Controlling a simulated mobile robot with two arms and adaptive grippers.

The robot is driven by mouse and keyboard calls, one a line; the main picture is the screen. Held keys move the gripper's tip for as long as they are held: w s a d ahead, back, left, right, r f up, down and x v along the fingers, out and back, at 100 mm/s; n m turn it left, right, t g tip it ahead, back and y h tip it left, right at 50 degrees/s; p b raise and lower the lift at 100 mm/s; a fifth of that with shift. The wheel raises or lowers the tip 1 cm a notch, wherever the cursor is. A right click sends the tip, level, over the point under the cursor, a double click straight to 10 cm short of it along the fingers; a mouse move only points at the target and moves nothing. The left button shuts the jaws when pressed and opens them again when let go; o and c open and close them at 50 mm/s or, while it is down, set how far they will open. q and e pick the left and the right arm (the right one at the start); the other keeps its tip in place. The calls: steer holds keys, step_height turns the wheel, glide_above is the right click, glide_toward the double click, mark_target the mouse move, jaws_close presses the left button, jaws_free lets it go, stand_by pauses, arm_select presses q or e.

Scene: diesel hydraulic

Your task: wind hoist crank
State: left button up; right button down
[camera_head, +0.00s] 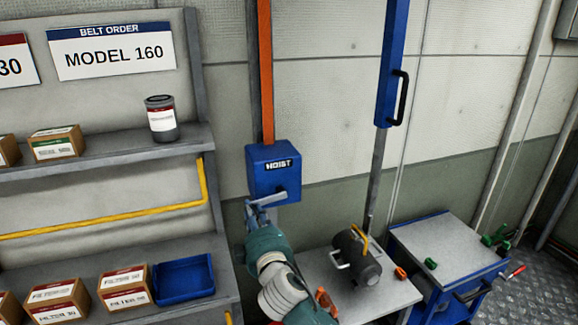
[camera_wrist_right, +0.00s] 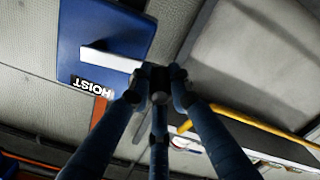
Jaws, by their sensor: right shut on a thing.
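The blue hoist box (camera_head: 262,178), labelled HOIST, is mounted on the wall below an orange vertical strip; it also shows in the right wrist view (camera_wrist_right: 78,35). The pale bar of the crank (camera_wrist_right: 110,58) crosses the front of the box in the right wrist view. My right gripper (camera_head: 252,212) is at the lower front of the box. In the right wrist view its blue fingers (camera_wrist_right: 160,85) close around a dark grip at the crank's end, largely hidden by them. My left gripper is not in view.
Shelves (camera_head: 105,150) with small boxes, a can (camera_head: 161,118) and a blue bin (camera_head: 183,278) stand at left. A table (camera_head: 385,297) with a dark cylindrical unit (camera_head: 357,258) is at right. A blue cart (camera_head: 440,242) stands beyond it.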

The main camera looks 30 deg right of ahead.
steer(key=c, duration=2.5)
jaws_free()
steer(key=shift+t, duration=0.3)
steer(key=r, duration=0.8)
steer(key=shift+d, duration=0.3)
steer(key=shift+s+d+r, duration=0.1)
steer(key=shift+d+r, duration=0.1)
steer(key=shift+r, duration=0.15)
steer(key=d+r, duration=0.2)
steer(key=shift+s+d, duration=0.3)
steer(key=shift+d, duration=0.05)
jaws_close()
steer(key=d, duration=0.2)
steer(key=s+d, duration=0.1)
steer(key=d, duration=0.1)
steer(key=shift+d+f, duration=0.1)
steer(key=shift+d, duration=0.2)
steer(key=shift+o, duration=2)
jaws_free()
steer(key=shift+s, duration=0.1)
steer(key=o, duration=0.3)
steer(key=shift+s+d, duration=0.15)
steer(key=shift+d, duration=0.1)
steer(key=d+v, duration=0.1)
steer(key=v, duration=1.1)
